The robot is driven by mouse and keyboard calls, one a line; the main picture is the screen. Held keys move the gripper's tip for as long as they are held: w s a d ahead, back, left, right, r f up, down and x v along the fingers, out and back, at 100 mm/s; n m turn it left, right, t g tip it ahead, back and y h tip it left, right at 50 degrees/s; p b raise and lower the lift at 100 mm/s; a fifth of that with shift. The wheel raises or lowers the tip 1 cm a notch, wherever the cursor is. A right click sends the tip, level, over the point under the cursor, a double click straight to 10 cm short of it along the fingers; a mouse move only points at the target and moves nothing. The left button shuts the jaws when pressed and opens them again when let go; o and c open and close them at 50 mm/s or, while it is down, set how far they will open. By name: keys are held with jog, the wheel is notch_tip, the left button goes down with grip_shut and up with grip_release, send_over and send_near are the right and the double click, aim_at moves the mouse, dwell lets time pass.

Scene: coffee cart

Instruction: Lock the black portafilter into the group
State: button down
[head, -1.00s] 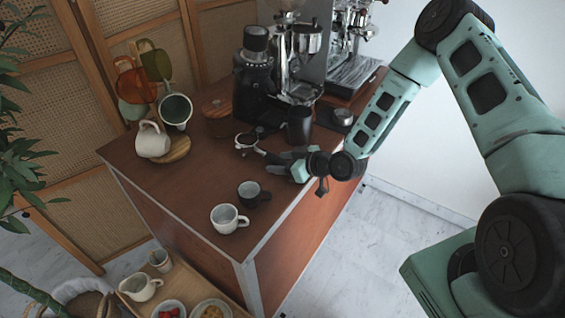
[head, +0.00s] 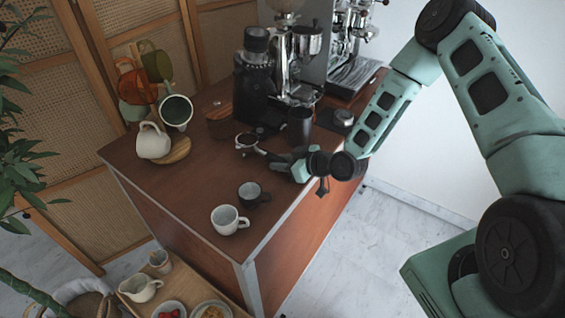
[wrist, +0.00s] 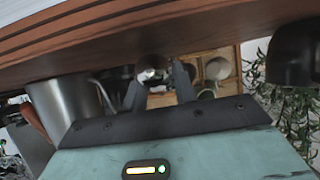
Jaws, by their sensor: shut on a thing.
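The black portafilter (head: 247,140) is over the wooden cart top, with its round basket end pointing left and its dark handle toward my gripper. My gripper (head: 278,159) is shut on the handle, low at the cart's right side. In the wrist view the dark fingers (wrist: 160,88) close around the handle's end (wrist: 151,72); the basket is hard to make out there. The silver espresso machine (head: 350,68) with its group stands at the back right, apart from the portafilter. Whether the portafilter touches the top, I cannot tell.
A black grinder (head: 254,85) stands behind the portafilter. The cart top's left front is clear.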

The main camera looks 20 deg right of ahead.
jog(key=shift+r+p, duration=1.25)
jog(key=shift+r, duration=1.15)
